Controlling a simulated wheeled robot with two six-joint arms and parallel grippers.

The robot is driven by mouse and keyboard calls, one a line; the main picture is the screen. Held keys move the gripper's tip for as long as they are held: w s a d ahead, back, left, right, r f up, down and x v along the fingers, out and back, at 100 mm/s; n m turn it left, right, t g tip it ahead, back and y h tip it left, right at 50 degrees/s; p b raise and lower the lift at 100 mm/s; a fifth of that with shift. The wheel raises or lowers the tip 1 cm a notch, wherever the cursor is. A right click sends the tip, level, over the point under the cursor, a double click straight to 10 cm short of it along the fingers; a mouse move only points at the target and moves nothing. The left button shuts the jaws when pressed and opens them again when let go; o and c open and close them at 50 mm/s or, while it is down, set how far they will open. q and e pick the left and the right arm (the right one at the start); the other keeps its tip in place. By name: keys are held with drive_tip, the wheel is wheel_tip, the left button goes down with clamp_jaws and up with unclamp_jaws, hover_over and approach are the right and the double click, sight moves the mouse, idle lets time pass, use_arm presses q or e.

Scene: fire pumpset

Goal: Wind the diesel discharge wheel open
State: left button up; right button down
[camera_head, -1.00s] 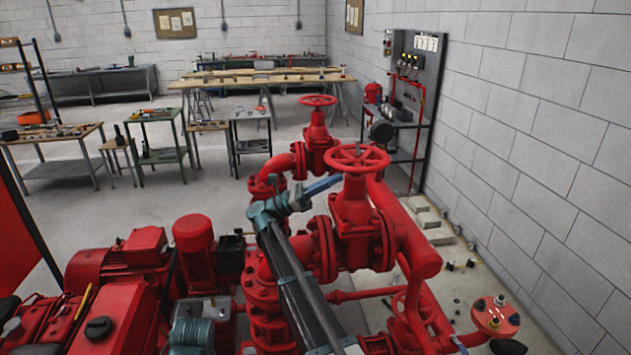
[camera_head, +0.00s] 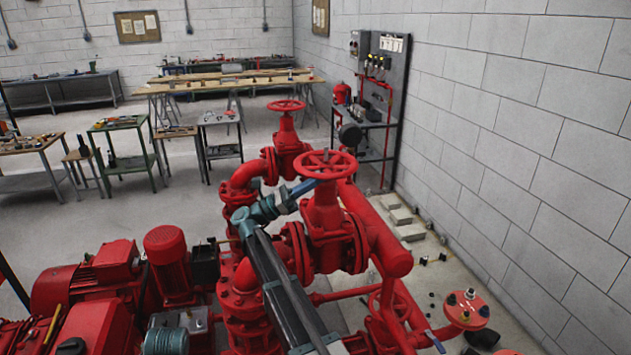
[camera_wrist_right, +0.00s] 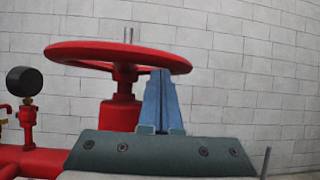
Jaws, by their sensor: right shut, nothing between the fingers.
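The nearer red handwheel (camera_head: 325,164) sits flat on top of an upright red valve (camera_head: 326,212), with a bare stem at its centre. No label shows to tell which valve is the diesel discharge. My right gripper (camera_head: 312,184) is shut, its blue fingers pressed together, just under the near-left rim of this wheel. In the right wrist view the closed fingers (camera_wrist_right: 160,98) point up, and their tips overlap the rim of the wheel (camera_wrist_right: 75,52) right of its hub. I cannot tell whether they touch it. My left gripper is out of view.
A second red handwheel (camera_head: 287,106) stands on a valve behind. Red pipes and pump bodies (camera_head: 85,275) crowd the left and front. A black gauge (camera_wrist_right: 24,81) shows at left in the wrist view. A block wall (camera_head: 530,130) bounds the right side.

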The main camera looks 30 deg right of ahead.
drive_tip(key=shift+s+n+t, duration=0.2)
drive_tip(key=shift+n+t, duration=0.1)
drive_tip(key=shift+t, duration=0.3)
drive_tip(key=shift+t+h, duration=0.3)
drive_tip(key=shift+t, duration=0.1)
